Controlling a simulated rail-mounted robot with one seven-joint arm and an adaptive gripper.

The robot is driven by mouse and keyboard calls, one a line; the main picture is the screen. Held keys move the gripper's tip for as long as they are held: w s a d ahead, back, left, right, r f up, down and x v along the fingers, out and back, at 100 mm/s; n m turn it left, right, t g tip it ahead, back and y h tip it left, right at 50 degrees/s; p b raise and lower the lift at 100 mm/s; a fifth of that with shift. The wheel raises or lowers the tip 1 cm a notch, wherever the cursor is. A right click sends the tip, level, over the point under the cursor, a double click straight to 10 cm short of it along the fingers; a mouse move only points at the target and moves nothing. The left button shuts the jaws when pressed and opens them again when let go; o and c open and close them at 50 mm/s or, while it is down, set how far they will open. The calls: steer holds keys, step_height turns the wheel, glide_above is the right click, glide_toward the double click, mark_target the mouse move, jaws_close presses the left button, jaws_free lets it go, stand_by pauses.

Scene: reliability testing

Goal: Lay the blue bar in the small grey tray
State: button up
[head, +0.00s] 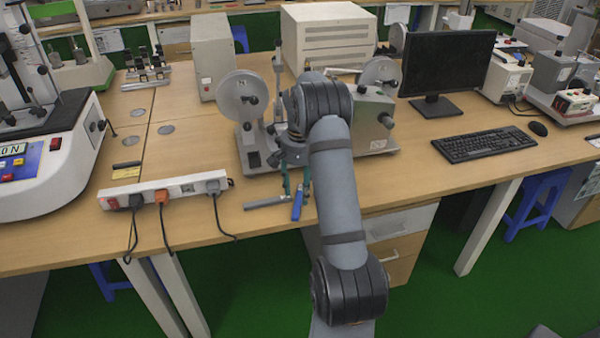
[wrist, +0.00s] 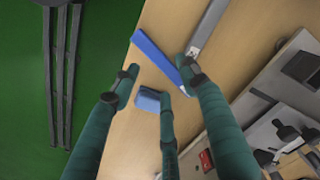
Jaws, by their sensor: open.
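The blue bar (head: 298,206) lies on the wooden table near its front edge. In the wrist view the bar (wrist: 157,57) runs slantwise, with one end close to a fingertip. A narrow grey piece, seemingly the small grey tray (head: 265,203), lies left of the bar in the head view; it shows at the top of the wrist view (wrist: 210,25). My gripper (head: 296,188) has green fingers and is open above the bar. In the wrist view the gripper's fingertips (wrist: 160,80) are spread apart around part of the bar, with nothing clearly held.
A small blue-grey block (wrist: 148,100) shows at the middle finger; I cannot tell what it is. A white power strip (head: 165,190) with cables stands left. Grey instruments with reels (head: 240,95) stand behind my gripper. The monitor (head: 448,65) and keyboard (head: 484,144) are right.

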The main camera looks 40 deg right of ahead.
mark_target(300, 202)
step_height(300, 202, up, 7)
steer(key=shift+p, duration=0.45)
steer(key=shift+o, duration=0.7)
steer(key=shift+r, duration=0.55)
